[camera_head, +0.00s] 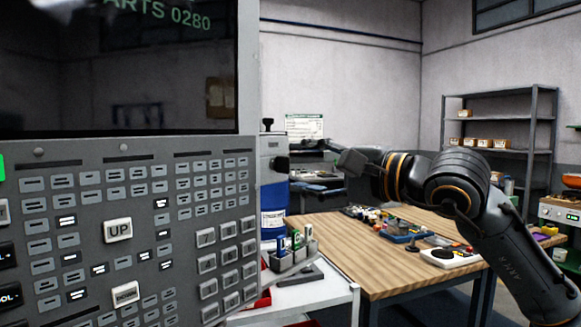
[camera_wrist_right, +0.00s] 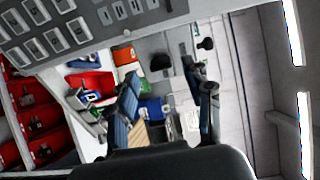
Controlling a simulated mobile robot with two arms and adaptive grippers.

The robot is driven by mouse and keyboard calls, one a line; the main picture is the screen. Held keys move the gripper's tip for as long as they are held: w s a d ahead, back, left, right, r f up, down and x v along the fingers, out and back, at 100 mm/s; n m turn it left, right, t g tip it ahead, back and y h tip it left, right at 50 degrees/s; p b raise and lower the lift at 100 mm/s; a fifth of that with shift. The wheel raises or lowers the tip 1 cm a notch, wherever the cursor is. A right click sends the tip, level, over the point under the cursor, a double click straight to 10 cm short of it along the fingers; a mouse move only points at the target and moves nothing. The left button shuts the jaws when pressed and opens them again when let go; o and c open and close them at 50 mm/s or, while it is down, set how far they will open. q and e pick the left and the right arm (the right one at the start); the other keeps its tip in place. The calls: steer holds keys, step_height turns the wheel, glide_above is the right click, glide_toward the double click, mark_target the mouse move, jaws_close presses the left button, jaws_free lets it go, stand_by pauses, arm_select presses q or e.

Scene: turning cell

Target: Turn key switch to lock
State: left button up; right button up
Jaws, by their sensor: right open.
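The grey control panel (camera_head: 120,230) with rows of keys fills the left of the head view, below a dark screen (camera_head: 110,70). I cannot pick out the key switch in either view. My right gripper (camera_head: 290,155) is just right of the panel's edge, pointing left, open and empty. In the right wrist view its two fingers (camera_wrist_right: 160,72) are spread apart with nothing between them. Part of a keyed panel (camera_wrist_right: 60,30) shows at the upper left of that view. My left gripper is not in view.
A wooden workbench (camera_head: 345,245) with tools and parts stands below my right arm. A small bin of tools (camera_head: 290,262) sits on a white cart near the panel. A shelf rack (camera_head: 500,100) stands at the back right.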

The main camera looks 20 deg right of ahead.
steer(key=v, duration=0.8)
steer(key=shift+s, duration=0.15)
